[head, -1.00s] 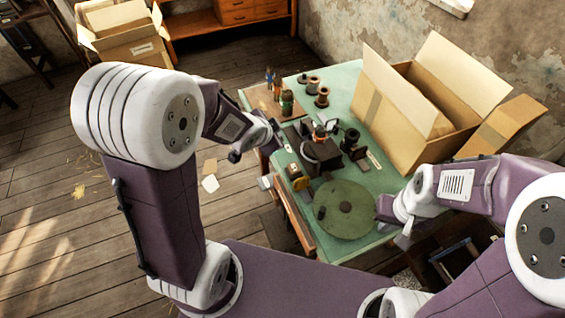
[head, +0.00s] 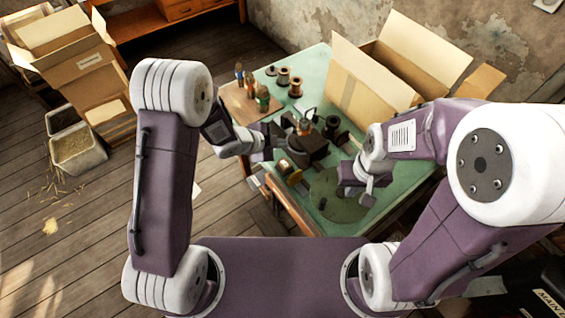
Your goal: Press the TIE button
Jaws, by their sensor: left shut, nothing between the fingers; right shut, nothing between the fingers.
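A dark press-like machine (head: 307,150) stands on the green table (head: 317,75). A small yellow-sided part (head: 294,177) sits at its near side. I cannot make out a button marked TIE; any lettering is too small to read. My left gripper (head: 281,137) is shut and empty, close to the machine's left side; I cannot tell whether it touches. My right gripper (head: 345,187) is shut and empty, over the round green disc (head: 332,207) to the right of the yellow part, and partly covers the disc.
Spools (head: 295,87) and several small bottles or figures on a brown board (head: 238,97) stand at the back left of the table. An open cardboard box (head: 365,95) fills the back right. More boxes (head: 85,70) and a bin (head: 78,150) stand on the floor at left.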

